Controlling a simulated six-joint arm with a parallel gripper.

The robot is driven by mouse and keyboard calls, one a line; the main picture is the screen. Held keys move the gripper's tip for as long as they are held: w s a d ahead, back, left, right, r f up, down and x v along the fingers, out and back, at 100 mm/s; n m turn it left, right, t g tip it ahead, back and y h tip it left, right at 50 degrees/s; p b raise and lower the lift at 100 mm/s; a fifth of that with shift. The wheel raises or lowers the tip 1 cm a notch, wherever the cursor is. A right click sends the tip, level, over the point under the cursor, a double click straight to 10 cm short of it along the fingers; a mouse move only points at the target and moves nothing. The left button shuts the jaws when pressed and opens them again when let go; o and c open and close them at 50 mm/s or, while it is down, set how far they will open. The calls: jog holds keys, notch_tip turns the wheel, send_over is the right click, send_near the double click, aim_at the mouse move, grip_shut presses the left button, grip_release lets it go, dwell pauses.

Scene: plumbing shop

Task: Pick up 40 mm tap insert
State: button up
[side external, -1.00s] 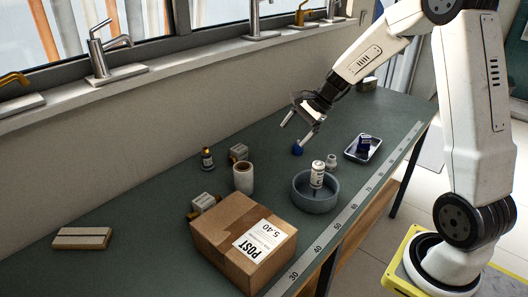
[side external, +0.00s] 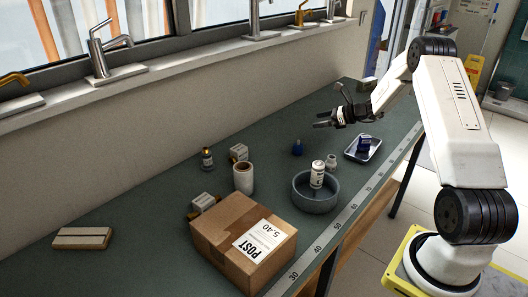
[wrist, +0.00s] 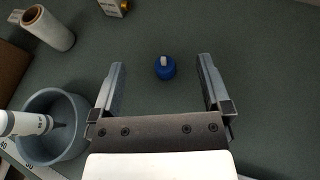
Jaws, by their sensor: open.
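A small blue round piece with a pale stem on top, which looks like the tap insert, stands upright on the green bench (side external: 298,147). In the wrist view the blue insert (wrist: 165,69) shows ahead, between the lines of the two fingers. My gripper (side external: 319,120) is open and empty, held above the bench and to the upper right of the insert in the side view. In the wrist view my gripper (wrist: 162,62) shows both fingers spread wide, touching nothing.
A grey bowl (side external: 315,204) holds a white bottle (side external: 317,175). A small white fitting (side external: 331,161) and a tray (side external: 349,155) with a blue box (side external: 364,144) are close by. A carton (side external: 210,228), a pale roll (side external: 243,178) and small boxes stand left. Bench around the insert is clear.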

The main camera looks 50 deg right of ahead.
send_near(300, 145)
jog(key=shift+w+a+f, duration=0.25)
jog(key=shift+w+f, duration=0.25)
jog(key=shift+w, duration=0.1)
jog(key=shift+w+a+f, duration=0.25)
jog(key=shift+w+f, duration=0.25)
jog(key=shift+w, duration=0.15)
jog(key=shift+x, duration=1.3)
jog(key=shift+x, duration=2.55)
jog(key=shift+a+r, duration=0.15)
grip_shut()
jog(key=shift+r, duration=0.2)
